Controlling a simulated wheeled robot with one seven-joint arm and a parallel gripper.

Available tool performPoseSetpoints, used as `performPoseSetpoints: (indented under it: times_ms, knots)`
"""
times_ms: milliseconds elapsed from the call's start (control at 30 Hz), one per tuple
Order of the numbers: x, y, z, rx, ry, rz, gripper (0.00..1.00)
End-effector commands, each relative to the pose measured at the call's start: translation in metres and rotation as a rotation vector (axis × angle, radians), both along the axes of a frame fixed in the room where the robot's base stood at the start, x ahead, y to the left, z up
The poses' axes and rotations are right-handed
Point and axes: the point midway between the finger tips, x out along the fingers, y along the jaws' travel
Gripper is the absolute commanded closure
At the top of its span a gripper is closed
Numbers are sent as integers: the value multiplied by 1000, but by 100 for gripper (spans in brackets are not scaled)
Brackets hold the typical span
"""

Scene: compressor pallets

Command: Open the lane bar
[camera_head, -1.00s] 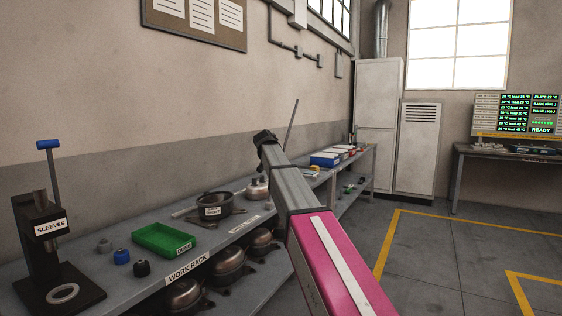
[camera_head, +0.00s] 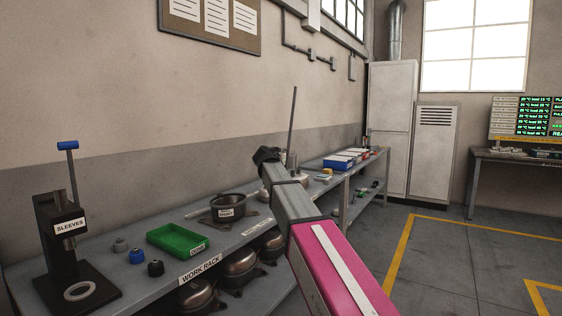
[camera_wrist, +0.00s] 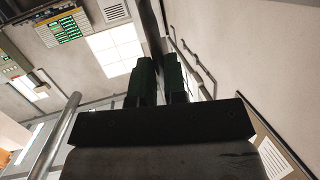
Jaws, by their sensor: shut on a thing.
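In the wrist view my gripper (camera_wrist: 159,72) has its two dark green fingers closed on either side of a narrow dark bar (camera_wrist: 149,25), which runs up out of the picture. In the head view a thin dark rod (camera_head: 293,118) stands nearly upright behind the end of my arm. It looks like the same bar, but its lower end is hidden. My gripper cannot be made out clearly in the head view. No LANE BAR label is readable.
The work rack (camera_head: 228,246) runs along the wall, with a green tray (camera_head: 177,241), a sleeve stand (camera_head: 62,245) and a dark pot (camera_head: 228,207) on it. A grey cabinet (camera_head: 391,130) stands at the back. Open floor with yellow lines (camera_head: 402,250) lies to the right.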

Motion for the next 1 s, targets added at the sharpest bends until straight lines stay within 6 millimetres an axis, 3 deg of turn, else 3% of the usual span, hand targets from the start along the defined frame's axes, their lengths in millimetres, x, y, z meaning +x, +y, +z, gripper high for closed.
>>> performPoseSetpoints:
  times_ms: [100,133,200,567,1000]
  knots:
    - [0,0,-1,2,1,0,100]
    - [0,0,-1,2,1,0,81]
    - [0,0,-1,1,3,0,62]
    - [-5,2,0,1,2,0,62]
    - [-71,31,16,2,1,2,62]
